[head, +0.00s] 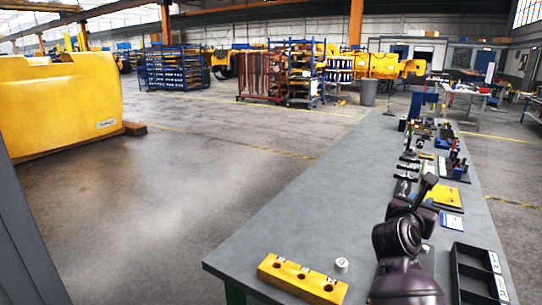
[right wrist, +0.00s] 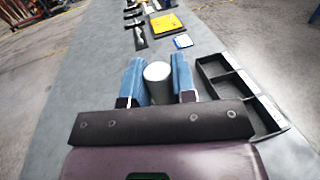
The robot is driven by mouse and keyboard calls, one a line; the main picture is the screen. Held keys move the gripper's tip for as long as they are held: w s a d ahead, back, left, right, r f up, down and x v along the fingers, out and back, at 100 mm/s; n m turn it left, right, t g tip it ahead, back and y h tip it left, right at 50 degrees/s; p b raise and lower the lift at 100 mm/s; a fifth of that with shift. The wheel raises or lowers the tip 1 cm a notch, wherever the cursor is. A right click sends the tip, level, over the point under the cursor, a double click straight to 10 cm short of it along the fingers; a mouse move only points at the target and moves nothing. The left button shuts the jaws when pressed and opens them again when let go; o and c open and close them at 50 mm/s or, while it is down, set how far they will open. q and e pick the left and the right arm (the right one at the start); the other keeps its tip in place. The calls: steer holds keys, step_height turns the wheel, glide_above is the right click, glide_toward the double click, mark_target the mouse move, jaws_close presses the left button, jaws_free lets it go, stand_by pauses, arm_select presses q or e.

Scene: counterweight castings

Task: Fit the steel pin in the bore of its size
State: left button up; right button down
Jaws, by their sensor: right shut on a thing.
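In the right wrist view, my right gripper (right wrist: 157,78) is shut on a pale grey round steel pin (right wrist: 158,73), held between its two blue fingers. The pin's lower part is hidden by the gripper body. In the head view my dark right arm reaches over the bench and hides most of that gripper. A yellow block (head: 290,287) with a row of dark bores and small white labels lies at the bench's near left end. The block is to the left of my right arm. My left gripper is in neither view.
A short whitish cylinder (head: 341,265) stands beside the yellow block. A black compartment tray (head: 456,275) lies right of my arm; it also shows in the right wrist view (right wrist: 232,80). Tools, a yellow plate (head: 446,197) and a blue card (head: 452,223) lie farther along the grey bench (head: 300,220).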

steer(key=s+a+n+t+y, duration=0.4)
steer(key=a+n+y, duration=0.2)
steer(key=a+y, duration=0.3)
steer(key=s+a+f+n+t+y, duration=0.1)
steer(key=s+a+f+n+y, duration=0.1)
steer(key=s+f, duration=0.8)
step_height(320, 180, down, 4)
steer(key=shift+a+n+y+b, duration=0.35)
steer(key=shift+a+y, duration=0.45)
steer(key=shift+a, duration=0.45)
